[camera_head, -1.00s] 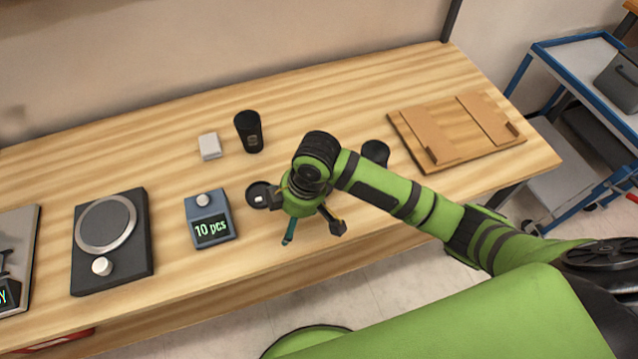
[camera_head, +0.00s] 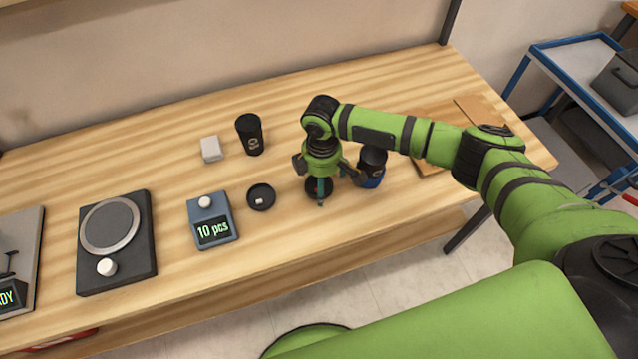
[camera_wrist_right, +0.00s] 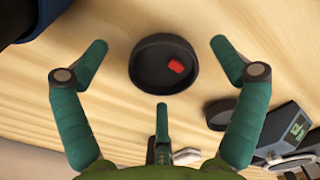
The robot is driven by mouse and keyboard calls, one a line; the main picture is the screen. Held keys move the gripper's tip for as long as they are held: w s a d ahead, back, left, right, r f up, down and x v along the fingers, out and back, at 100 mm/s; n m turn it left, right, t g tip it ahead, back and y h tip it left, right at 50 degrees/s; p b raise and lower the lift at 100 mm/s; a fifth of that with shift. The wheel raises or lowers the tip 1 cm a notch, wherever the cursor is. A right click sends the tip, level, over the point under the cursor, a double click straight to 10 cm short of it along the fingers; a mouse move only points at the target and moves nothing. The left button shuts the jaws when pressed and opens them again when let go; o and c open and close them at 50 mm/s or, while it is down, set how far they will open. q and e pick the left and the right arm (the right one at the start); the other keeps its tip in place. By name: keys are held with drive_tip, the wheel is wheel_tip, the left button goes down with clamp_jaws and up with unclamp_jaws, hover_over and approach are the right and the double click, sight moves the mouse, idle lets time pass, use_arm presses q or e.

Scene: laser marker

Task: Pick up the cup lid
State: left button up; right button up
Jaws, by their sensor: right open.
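A shallow round dark lid (camera_wrist_right: 150,78) with a small red piece in it lies on the table in the right wrist view. It also shows below my right gripper in the head view (camera_head: 313,193), partly hidden. My right gripper (camera_head: 325,183) is open and empty, its fingers spread around the lid's position. A second dark lid (camera_head: 262,190) with a white piece in it lies to the left. A black cup with a blue lower band (camera_head: 372,162) stands just right of the gripper. Another black cup (camera_head: 250,134) stands farther back. My left gripper is not in view.
A blue counter reading "10 pcs" (camera_head: 212,232) sits left of the lids. A dark device with a round plate (camera_head: 148,262) is farther left. A small white block (camera_head: 210,149) lies behind. A wooden board (camera_head: 432,112) is at the right, partly behind my arm.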

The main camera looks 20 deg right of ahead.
drive_tip(key=shift+f, duration=0.4)
drive_tip(key=c, duration=1)
wheel_tip(320, 180, up, 8)
drive_tip(key=b, duration=0.1)
drive_tip(key=d+r+n+p, duration=1)
drive_tip(key=d+n, duration=0.2)
drive_tip(key=shift+n, duration=0.4)
drive_tip(key=shift+d+f+b, duration=0.2)
drive_tip(key=shift+f+b, duration=2.55)
drive_tip(key=shift+f, duration=0.7)
